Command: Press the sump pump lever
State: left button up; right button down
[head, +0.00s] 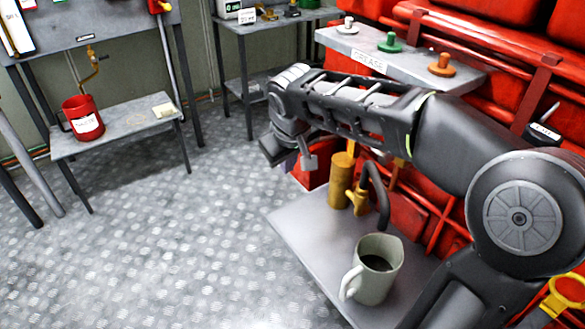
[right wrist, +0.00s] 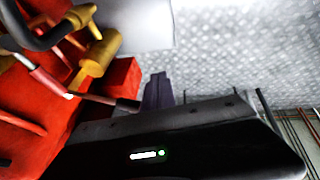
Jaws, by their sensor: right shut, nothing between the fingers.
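The sump pump shows as a yellow cylinder (head: 341,182) with a yellow spout and a dark curved pipe (head: 379,194), beside the red engine. In the right wrist view the yellow cylinder (right wrist: 101,53) is at upper left. A dark bar (right wrist: 112,100) runs from near it towards my fingers; it looks like the lever, but its joint to the pump is unclear. My right gripper (head: 308,162) is shut and empty, left of the cylinder and pointing down. Its fingers (right wrist: 158,91) are close to the bar's end; contact cannot be told. My left gripper is out of view.
A mug (head: 373,270) with dark liquid stands on the grey plate (head: 300,232) below my right arm. A grease shelf (head: 335,42) with several knobs is behind the arm. A low bench with a red bucket (head: 83,118) stands left. The floor between is clear.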

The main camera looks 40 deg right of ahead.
jog(key=r, duration=0.1)
jog(key=s+a+r, duration=0.1)
jog(key=a+r, duration=0.1)
jog(key=shift+s+r, duration=0.2)
jog(key=shift+s, duration=0.05)
dwell(0.6)
jog(key=w+a+f+n+t+y, duration=0.1)
jog(key=w+a+f+t+y, duration=0.25)
jog(key=w+a, duration=0.45)
jog(key=a+f+y+p, duration=0.25)
jog(key=a+f, duration=0.55)
jog(key=f, duration=0.4)
jog(key=s+a+f+m+g+p, duration=0.2)
jog(key=s+a+f+g+p, duration=0.3)
jog(key=s+f, duration=0.8)
jog(key=s+a+f+g+p, duration=0.1)
jog(key=s+a+f, duration=0.1)
jog(key=s+f, duration=0.2)
jog(key=s+a+f+g+p, duration=0.1)
jog(key=s+f, duration=0.3)
jog(key=s, duration=0.5)
jog(key=shift+s+a+m, duration=0.3)
jog(key=shift+a+m, duration=0.1)
jog(key=shift+a, duration=0.35)
